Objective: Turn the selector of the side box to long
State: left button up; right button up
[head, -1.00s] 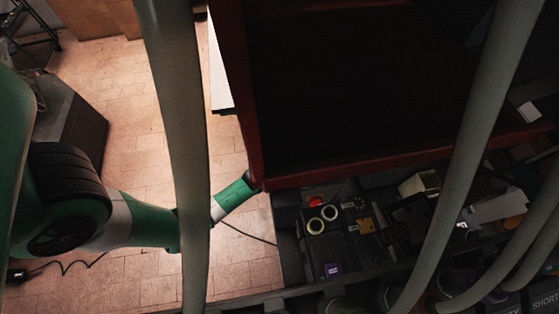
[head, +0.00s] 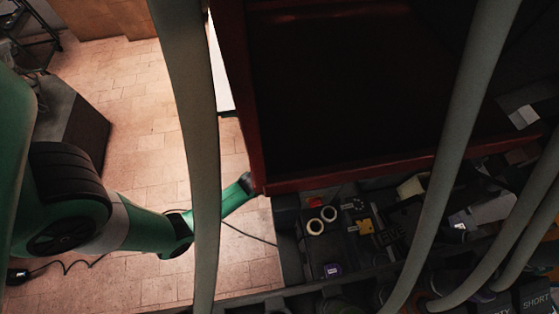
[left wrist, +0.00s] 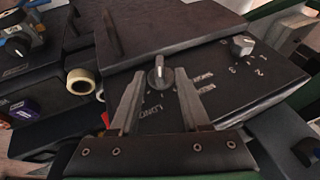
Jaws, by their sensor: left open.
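The side box (left wrist: 255,88) fills the middle and right of the left wrist view as a dark, tilted panel. Its selector (left wrist: 159,72) is a grey knob with a light pointer, with small printed words below and beside it, one reading LONG. My left gripper (left wrist: 160,80) is open, with one finger on each side of the selector. I cannot tell whether either finger touches it. In the head view my left arm comes in from the left and its end is hidden by the red-edged frame. My right gripper is not in view.
A second knob (left wrist: 242,45) with numbers sits farther right on the box. A dark bar (left wrist: 113,33) rises behind the selector. A red-edged frame (head: 350,174) and grey hoses block much of the head view.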

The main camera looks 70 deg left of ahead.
pick_arm(q)
jog(key=p+v, duration=0.5)
jog(key=v, duration=0.3)
jog(key=shift+d+r, duration=0.15)
jog(key=shift+r, duration=0.2)
jog(key=shift+s, duration=0.1)
jog(key=shift+s+d+f, duration=0.2)
jog(key=shift+s+d, duration=0.25)
jog(key=shift+d, duration=0.25)
